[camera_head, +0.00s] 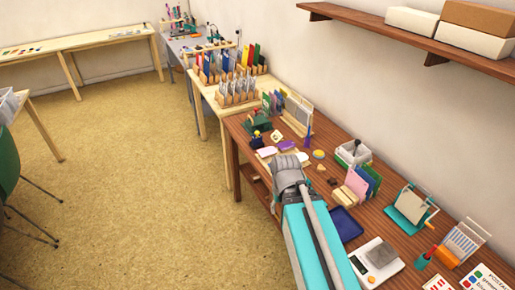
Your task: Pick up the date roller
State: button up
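I cannot clearly pick out the date roller; the small items on the brown table (388,216) are too tiny to name surely. A small dark item with a yellow top (257,134) and a dark-topped stamp-like item (276,136) stand at the table's far end. My teal arm reaches over the table's front edge. Its grey end (288,168) is above the table, just in front of these pads. The fingers are hidden, so their opening and contents cannot be seen.
A yellow round pad (319,154) and a purple cone (308,138) stand beyond my arm's end. A shelf (400,45) hangs above.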

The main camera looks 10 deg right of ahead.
aim_at(255, 141)
jog(key=k, duration=0.7)
jog(key=u, duration=1.25)
jog(key=i, duration=2.55)
jog(key=z, duration=0.05)
